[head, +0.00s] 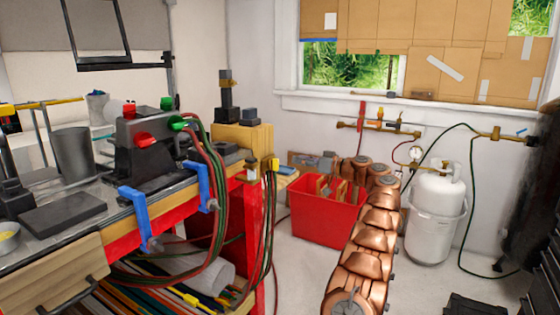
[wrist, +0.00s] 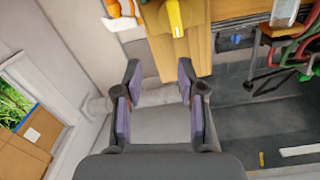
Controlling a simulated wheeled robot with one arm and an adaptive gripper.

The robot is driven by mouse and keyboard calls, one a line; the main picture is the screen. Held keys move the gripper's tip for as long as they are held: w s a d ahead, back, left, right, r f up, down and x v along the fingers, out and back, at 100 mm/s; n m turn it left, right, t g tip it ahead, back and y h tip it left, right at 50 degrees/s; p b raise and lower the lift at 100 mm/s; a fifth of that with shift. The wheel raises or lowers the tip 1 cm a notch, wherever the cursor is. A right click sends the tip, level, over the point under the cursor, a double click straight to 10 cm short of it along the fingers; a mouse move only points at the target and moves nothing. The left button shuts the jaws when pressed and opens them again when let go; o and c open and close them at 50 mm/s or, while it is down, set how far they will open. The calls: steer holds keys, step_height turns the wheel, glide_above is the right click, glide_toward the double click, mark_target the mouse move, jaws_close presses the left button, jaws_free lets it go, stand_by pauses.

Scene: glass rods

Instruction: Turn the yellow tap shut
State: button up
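The yellow tap (head: 274,165) shows as a small yellow piece at the right end of the workbench, by the wooden block. In the wrist view, a long yellow handle (wrist: 175,18) lies at the top edge against the yellow-brown wood; its upper end is cut off. My gripper (wrist: 160,72) is open and empty, with its two purple-padded fingers apart. The handle is beyond the fingertips, slightly right of centre, and not touched. In the head view, my copper arm reaches past the red bin, and a small grey shape at its end appears to be my gripper.
The red bin (head: 317,216) stands on the floor beside my arm. A white gas cylinder (head: 436,205) with hoses stands right. Red and green hoses (head: 222,215) hang off the bench end near the tap. Blue clamps (head: 135,205) grip the bench edge. Wall pipework (head: 380,126) runs under the window.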

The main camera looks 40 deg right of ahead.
mark_target(277, 160)
steer(key=w+a+n, duration=0.1)
steer(key=w, duration=0.1)
steer(key=w+a+n, duration=0.1)
steer(key=w+a, duration=0.2)
steer(key=w, duration=0.1)
steer(key=shift+a+f+n+y, duration=0.15)
steer(key=shift+f+n+y, duration=0.15)
steer(key=shift+n, duration=0.1)
steer(key=shift+w+d+f, duration=0.15)
steer(key=shift+d+f, duration=0.25)
steer(key=shift+d, duration=0.2)
steer(key=shift+o, duration=1.3)
steer(key=shift+w+a+r, duration=0.1)
steer(key=shift+a+r, duration=0.1)
steer(key=shift+a, duration=0.3)
steer(key=shift+a+r, duration=0.15)
steer(key=shift+a, duration=0.35)
steer(key=shift+d+f, duration=0.15)
steer(key=shift+d, duration=0.2)
steer(key=shift+c, duration=0.9)
jaws_close()
